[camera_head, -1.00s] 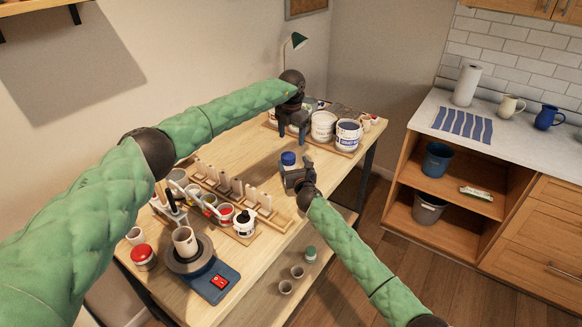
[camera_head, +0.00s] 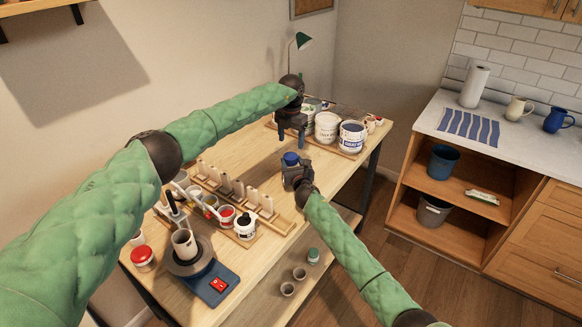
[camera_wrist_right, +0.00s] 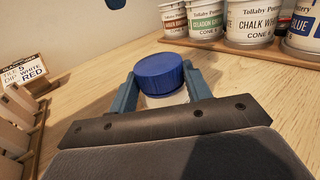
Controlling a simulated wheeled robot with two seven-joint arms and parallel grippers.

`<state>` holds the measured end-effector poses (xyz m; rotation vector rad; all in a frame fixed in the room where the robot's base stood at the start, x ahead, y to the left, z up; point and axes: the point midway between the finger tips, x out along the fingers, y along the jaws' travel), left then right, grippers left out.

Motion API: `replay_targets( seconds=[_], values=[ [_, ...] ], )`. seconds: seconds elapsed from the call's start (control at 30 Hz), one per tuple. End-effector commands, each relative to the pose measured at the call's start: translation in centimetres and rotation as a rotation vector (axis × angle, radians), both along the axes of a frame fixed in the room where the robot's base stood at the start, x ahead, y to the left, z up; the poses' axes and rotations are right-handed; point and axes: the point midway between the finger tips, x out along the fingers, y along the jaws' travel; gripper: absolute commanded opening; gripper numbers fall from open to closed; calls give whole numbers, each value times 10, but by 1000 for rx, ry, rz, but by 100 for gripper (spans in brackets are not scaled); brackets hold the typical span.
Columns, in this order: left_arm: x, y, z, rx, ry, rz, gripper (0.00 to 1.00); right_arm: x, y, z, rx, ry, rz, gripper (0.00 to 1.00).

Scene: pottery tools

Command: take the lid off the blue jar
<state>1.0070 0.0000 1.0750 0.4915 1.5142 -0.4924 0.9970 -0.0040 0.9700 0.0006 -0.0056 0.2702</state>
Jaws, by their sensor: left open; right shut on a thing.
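The jar has a blue screw-type lid (camera_head: 290,158) and stands upright on the wooden table, with the lid on it. In the right wrist view the lid (camera_wrist_right: 160,74) sits on a pale jar body (camera_wrist_right: 168,99), mostly hidden by the gripper. My right gripper (camera_head: 289,171) is shut on the jar, with a blue finger on each side below the lid. My left gripper (camera_head: 292,146) is open and empty, pointing down above and behind the jar, apart from the lid.
Labelled glaze tubs (camera_head: 351,137) stand on a board at the far end of the table. A rack of test tiles (camera_head: 225,184) and small paint pots lie to the left. Bare tabletop surrounds the jar.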

Motion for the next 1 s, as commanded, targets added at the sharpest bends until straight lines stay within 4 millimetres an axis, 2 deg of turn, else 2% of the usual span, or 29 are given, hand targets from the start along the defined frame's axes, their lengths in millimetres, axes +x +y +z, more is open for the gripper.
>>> replay_targets(
  seconds=[0.03,0.17,0.27,0.67,0.8,1.0],
  values=[
    [-1,0,-3,0,2,0,68,-3,0,-11,-3,12,0,0],
    [-7,-11,-12,-18,17,-4,68,-4,0,-12,-3,13,0,0],
    [-4,-18,-12,-47,19,4,68,-4,0,-13,-4,13,0,0],
    [9,-5,-2,-26,-4,-416,68,-5,0,-17,-6,17,0,0],
    [10,0,-2,-7,-1,-586,68,-5,0,-18,-6,18,0,0],
    [10,1,-2,0,1,-741,68,-5,0,-18,-6,18,0,0]
  ],
)
